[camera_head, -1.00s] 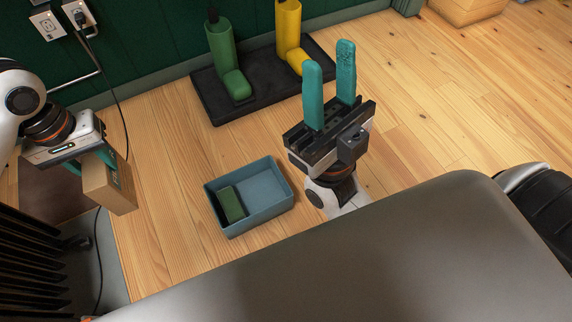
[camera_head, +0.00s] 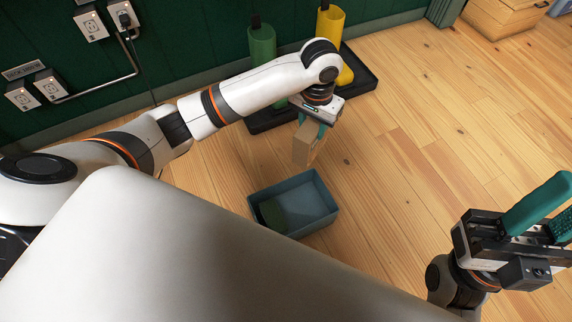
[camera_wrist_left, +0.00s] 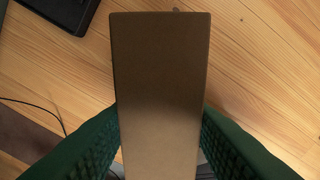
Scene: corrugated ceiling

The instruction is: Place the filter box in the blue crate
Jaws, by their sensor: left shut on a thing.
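The filter box (camera_head: 304,145) is a brown cardboard box. My left gripper (camera_head: 313,128) is shut on it and holds it in the air, above and just beyond the blue crate. In the left wrist view the box (camera_wrist_left: 160,90) fills the middle, with a teal finger on each side. The blue crate (camera_head: 325,213) stands on the floor below the box, with a green thing (camera_head: 273,213) inside at its left end. My right gripper (camera_head: 535,215) is open and empty at the lower right, away from the crate.
A green boot (camera_head: 262,48) and a yellow boot (camera_head: 330,28) stand on a black tray (camera_head: 361,80) behind my left arm. Wall sockets and a pipe are at upper left. A wooden box (camera_head: 505,15) stands far right. The floor right of the crate is clear.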

